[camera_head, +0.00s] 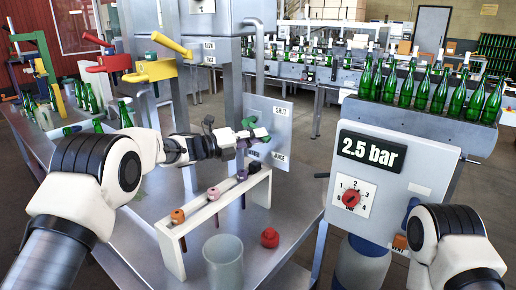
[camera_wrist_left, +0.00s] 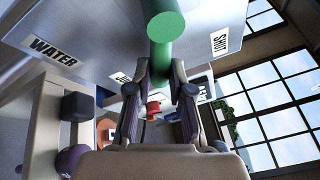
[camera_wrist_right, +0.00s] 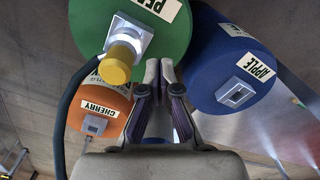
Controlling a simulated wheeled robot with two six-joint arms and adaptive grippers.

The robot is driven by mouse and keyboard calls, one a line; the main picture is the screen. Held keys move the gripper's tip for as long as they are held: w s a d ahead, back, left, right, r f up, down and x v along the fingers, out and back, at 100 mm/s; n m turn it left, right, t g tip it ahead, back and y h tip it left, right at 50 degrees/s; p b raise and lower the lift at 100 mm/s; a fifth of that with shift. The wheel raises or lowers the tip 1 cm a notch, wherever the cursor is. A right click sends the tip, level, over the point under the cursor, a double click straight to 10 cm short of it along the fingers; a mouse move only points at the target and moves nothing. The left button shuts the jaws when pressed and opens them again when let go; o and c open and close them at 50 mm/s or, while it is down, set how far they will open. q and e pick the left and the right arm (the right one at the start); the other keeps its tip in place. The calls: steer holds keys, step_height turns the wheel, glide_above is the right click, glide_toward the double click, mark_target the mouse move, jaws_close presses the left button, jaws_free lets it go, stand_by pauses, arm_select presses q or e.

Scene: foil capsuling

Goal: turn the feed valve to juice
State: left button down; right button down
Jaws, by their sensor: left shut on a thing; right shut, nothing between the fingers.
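The feed valve's panel (camera_head: 283,125) stands upright behind the bench, with a SHUT label at upper right and WATER and JUICE labels lower down. The green valve handle (camera_head: 262,132) projects from it. My left gripper (camera_head: 243,139) is at the panel, shut on the handle. In the left wrist view the round end of the green handle (camera_wrist_left: 166,27) rises between the fingers (camera_wrist_left: 163,75). The WATER label (camera_wrist_left: 54,49) and SHUT label (camera_wrist_left: 219,37) show either side. My fingers hide part of the handle, so its exact direction is unclear. My right gripper (camera_wrist_right: 160,75) is shut and empty, near drums.
A white rack (camera_head: 212,208) with several coloured pieces stands below my left arm. A grey cup (camera_head: 223,264) and a red knob-like piece (camera_head: 270,238) are on the bench. The 2.5 bar box (camera_head: 390,175) is at right. In the right wrist view are green (camera_wrist_right: 170,45), blue (camera_wrist_right: 215,60) and orange (camera_wrist_right: 110,100) drums.

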arm_select(q)
steer(key=shift+w+a+f+m+y+b, duration=0.15)
steer(key=shift+a+m+y+b, duration=0.15)
steer(key=shift+m+b, duration=0.3)
steer(key=shift+w+a+f+m+y+b, duration=0.15)
steer(key=shift+m+y+b, duration=0.15)
steer(key=shift+m+b, duration=0.3)
steer(key=shift+w+a+m+b, duration=0.1)
steer(key=shift+a+m+b, duration=0.05)
steer(key=shift+m+b, duration=0.15)
steer(key=shift+r, duration=0.1)
steer(key=c, duration=1.3)
jaws_free()
steer(key=shift+o, duration=1.3)
steer(key=shift+w, duration=0.1)
steer(key=shift+f, duration=0.3)
steer(key=v, duration=1.2)
steer(key=shift+r, duration=0.25)
steer(key=shift+w, duration=0.1)
